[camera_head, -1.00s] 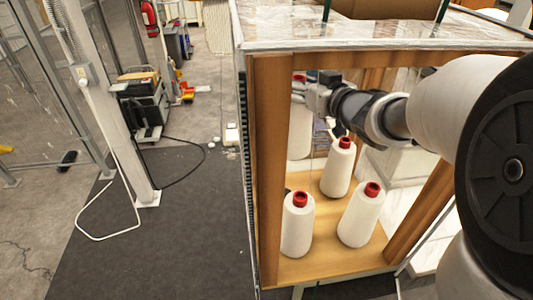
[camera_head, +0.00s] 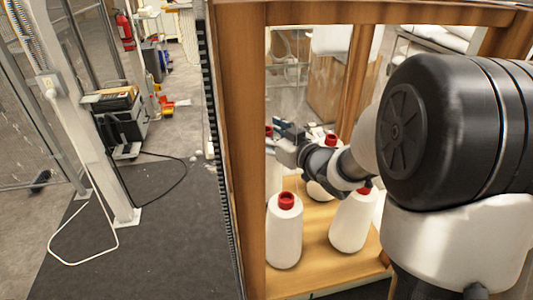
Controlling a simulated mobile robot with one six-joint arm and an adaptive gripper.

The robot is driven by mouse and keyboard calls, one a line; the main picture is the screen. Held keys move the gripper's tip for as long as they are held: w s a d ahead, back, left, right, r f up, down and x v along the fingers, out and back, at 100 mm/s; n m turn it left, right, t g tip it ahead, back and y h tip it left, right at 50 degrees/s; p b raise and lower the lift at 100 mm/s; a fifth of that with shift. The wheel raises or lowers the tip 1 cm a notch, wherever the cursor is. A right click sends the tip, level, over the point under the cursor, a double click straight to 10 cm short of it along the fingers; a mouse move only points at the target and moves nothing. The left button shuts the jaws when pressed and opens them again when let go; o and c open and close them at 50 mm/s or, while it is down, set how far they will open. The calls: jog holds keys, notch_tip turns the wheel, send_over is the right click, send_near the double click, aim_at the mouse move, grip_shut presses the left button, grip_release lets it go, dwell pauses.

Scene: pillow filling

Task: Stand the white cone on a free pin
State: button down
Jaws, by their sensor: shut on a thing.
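My gripper (camera_head: 281,132) is inside the wooden frame, behind the front cones, and looks shut on a white cone (camera_head: 273,172) with a red top. My gripper partly covers this cone, and its base is hidden behind the front left cone. A white cone with a red top (camera_head: 284,238) stands upright at the front left of the wooden shelf (camera_head: 312,262). Another white cone (camera_head: 348,226) stands at the front right, its top partly behind my arm. A further cone (camera_head: 318,190) stands behind, mostly covered by my wrist. I cannot make out any bare pin.
The wooden frame's left post (camera_head: 240,150) and top beam (camera_head: 390,14) enclose the opening my arm reaches through. Another wooden post (camera_head: 355,68) stands farther back.

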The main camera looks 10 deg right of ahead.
jog(key=shift+f+b, duration=0.8)
jog(key=shift+f, duration=1.5)
jog(key=shift+f, duration=0.15)
jog(key=shift+c, duration=2.3)
grip_release()
jog(key=shift+f, duration=0.1)
jog(key=r+p, duration=0.1)
jog(key=p, duration=0.1)
send_over(274, 169)
jog(key=f+v, duration=0.1)
jog(key=v, duration=0.3)
jog(key=shift+w+r, duration=0.15)
jog(key=shift+r, duration=0.25)
jog(key=shift+d, duration=0.1)
